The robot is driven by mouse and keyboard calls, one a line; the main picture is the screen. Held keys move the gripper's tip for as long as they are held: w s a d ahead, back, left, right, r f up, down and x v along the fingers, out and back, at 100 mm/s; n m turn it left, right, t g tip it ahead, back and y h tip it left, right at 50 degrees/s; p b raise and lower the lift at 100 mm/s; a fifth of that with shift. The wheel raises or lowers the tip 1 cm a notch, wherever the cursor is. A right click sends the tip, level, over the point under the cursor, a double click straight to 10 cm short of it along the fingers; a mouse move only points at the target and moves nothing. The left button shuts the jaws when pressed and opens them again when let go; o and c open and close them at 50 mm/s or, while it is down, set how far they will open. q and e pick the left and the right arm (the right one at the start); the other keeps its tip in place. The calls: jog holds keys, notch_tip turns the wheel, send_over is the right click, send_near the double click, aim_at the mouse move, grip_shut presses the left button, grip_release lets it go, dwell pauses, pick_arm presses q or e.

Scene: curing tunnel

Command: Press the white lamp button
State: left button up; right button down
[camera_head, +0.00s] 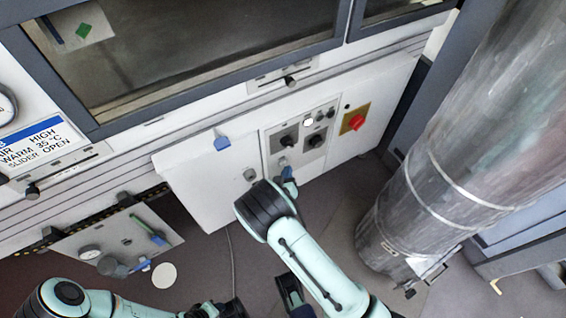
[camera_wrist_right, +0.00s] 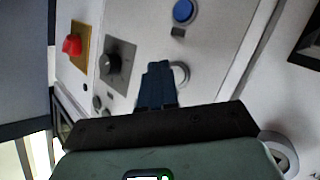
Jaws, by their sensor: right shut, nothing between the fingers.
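The small white lamp button (camera_head: 308,122) glows bright on the grey control panel (camera_head: 272,150) of the cabinet, above two black knobs. My right gripper (camera_head: 288,174) is shut and empty, low in front of the panel, apart from the white button in the head view. In the right wrist view its closed fingers (camera_wrist_right: 158,68) point at the panel and partly cover a round pale ring (camera_wrist_right: 181,72). The white button cannot be made out there.
A red knob (camera_head: 354,122) on a yellow plate sits right of the panel. A black knob (camera_wrist_right: 114,64) and a blue button (camera_wrist_right: 184,11) show near my right fingers. A large metal duct (camera_head: 440,190) stands at the right.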

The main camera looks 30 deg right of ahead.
jog(key=shift+w, duration=0.15)
jog(key=shift+w, duration=0.3)
jog(key=shift+w, duration=0.4)
dwell(0.8)
jog(key=shift+s, duration=0.8)
jog(key=s+p, duration=0.2)
jog(key=s, duration=0.3)
jog(key=shift+d, duration=0.2)
